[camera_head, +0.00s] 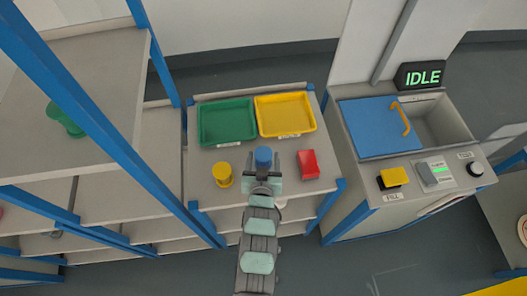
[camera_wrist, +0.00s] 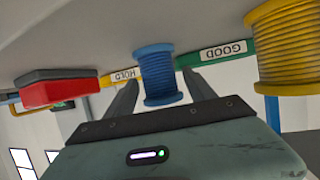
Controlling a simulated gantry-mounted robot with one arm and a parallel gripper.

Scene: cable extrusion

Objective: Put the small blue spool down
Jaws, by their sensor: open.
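The small blue spool (camera_head: 263,154) stands upright on the grey worktable (camera_head: 240,198), in front of the trays. My gripper (camera_head: 263,163) is at the spool with its fingers apart, one on each side. The wrist view, which looks upside down, shows the blue spool (camera_wrist: 158,78) between the two open fingers (camera_wrist: 160,95), with visible gaps beside its narrow core. The spool appears to rest on the table surface.
A yellow spool (camera_head: 223,176) stands to the left and a red block-like object (camera_head: 308,164) to the right. Behind are a green tray (camera_head: 227,139) and a yellow tray (camera_head: 287,133). A blue-lidded machine reading IDLE (camera_head: 421,76) stands right; blue-framed shelves (camera_head: 130,170) stand left.

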